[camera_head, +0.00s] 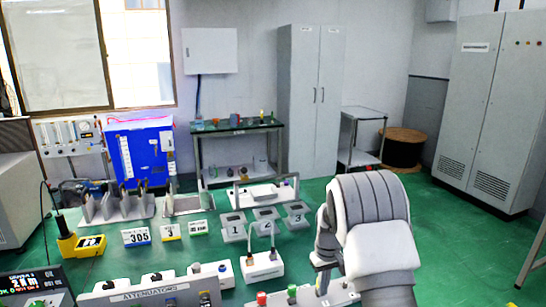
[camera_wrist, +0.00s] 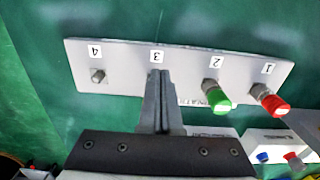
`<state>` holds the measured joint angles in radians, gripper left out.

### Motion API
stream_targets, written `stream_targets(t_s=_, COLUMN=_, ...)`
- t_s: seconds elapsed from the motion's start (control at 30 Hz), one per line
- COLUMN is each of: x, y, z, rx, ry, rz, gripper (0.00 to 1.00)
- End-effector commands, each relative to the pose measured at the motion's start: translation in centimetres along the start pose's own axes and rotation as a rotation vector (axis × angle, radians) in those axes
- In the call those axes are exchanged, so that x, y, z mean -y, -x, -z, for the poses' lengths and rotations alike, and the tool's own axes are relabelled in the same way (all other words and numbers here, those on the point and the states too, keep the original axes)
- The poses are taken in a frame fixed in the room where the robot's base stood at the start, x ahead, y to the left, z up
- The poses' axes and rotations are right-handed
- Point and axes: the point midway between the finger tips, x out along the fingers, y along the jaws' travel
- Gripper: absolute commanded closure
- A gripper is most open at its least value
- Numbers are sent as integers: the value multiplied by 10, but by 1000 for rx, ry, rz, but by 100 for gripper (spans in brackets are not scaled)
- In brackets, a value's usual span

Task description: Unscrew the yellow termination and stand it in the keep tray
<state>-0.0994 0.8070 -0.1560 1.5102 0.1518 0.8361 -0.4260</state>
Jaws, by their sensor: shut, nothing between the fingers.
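In the wrist view a pale panel (camera_wrist: 125,62) has positions labelled 4, 3, 2 and 1. A green termination (camera_wrist: 217,95) is at 2 and a red one (camera_wrist: 270,99) at 1. Position 4 has a bare metal connector (camera_wrist: 98,76). My gripper (camera_wrist: 161,78) is shut and empty, its fingertips just below label 3 and covering whatever is there. I cannot make out a yellow termination. In the head view the green (camera_head: 292,291) and red (camera_head: 262,298) caps show at the bottom, left of my gripper (camera_head: 323,284). I cannot tell which tray is the keep tray.
White blocks labelled 1, 2 and 3 (camera_head: 265,214) and a white stand (camera_head: 262,266) with connectors are behind the panel. An attenuator strip (camera_head: 150,294) is at the lower left. A yellow meter (camera_head: 90,246) is at the left.

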Motion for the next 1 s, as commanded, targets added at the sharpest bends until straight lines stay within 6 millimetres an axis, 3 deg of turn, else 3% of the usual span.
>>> stream_targets(t_s=0.03, x=0, y=-9, z=0, rx=1, ry=-1, rz=0, gripper=100)
stream_targets(t_s=0.17, x=0, y=-15, z=0, rx=1, ry=-1, rz=0, gripper=100)
stream_targets(t_s=1.0, x=-1, y=-14, z=5, rx=0, ry=-1, rz=0, gripper=100)
